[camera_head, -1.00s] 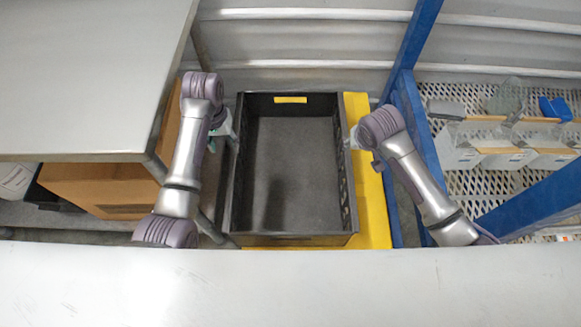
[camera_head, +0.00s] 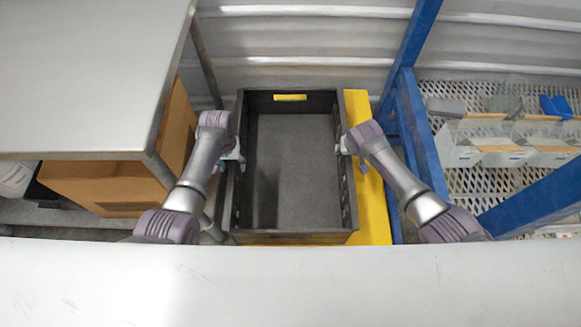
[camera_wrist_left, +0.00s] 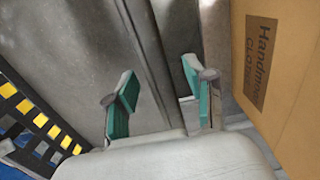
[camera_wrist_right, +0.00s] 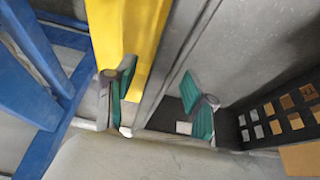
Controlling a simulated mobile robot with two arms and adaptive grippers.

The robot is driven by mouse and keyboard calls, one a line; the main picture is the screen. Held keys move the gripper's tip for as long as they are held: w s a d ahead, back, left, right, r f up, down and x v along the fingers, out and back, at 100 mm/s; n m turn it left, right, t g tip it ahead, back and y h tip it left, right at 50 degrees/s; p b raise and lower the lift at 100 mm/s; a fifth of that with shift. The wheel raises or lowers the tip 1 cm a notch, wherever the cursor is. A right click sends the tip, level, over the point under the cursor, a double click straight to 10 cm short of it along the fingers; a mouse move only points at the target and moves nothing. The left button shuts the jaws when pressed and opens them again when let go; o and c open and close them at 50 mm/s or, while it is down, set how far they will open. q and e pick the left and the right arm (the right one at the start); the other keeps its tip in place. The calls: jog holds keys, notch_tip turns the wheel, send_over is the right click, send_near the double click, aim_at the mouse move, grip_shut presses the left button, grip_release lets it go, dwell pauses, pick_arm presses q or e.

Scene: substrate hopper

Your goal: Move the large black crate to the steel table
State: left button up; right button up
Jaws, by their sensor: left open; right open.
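The large black crate (camera_head: 295,238) is empty and stands upright on a yellow surface. A yellow label is on its far wall. My left gripper (camera_head: 233,158) is at the crate's left side wall, and my right gripper (camera_head: 347,147) is at its right side wall. In the left wrist view the open fingers (camera_wrist_left: 160,100) have the wall's rim between them. In the right wrist view the open fingers (camera_wrist_right: 160,98) also straddle the rim. Contact cannot be told. The grey steel table (camera_head: 90,70) is at the left, its top bare.
A cardboard box (camera_head: 105,190) is under the table, left of the crate. The yellow surface (camera_head: 375,205) shows along the crate's right. Blue posts (camera_head: 412,130) and a perforated shelf (camera_head: 480,185) with several containers are at the right. A corrugated wall is behind.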

pick_arm(q)
jog(key=shift+f, duration=0.4)
pick_arm(e)
jog(key=shift+w+f, duration=0.2)
jog(key=shift+f, duration=0.2)
pick_arm(q)
jog(key=shift+c, duration=0.3)
pick_arm(e)
jog(key=shift+c, duration=0.3)
pick_arm(q)
grip_shut()
pick_arm(e)
grip_shut()
jog(key=shift+r, duration=0.1)
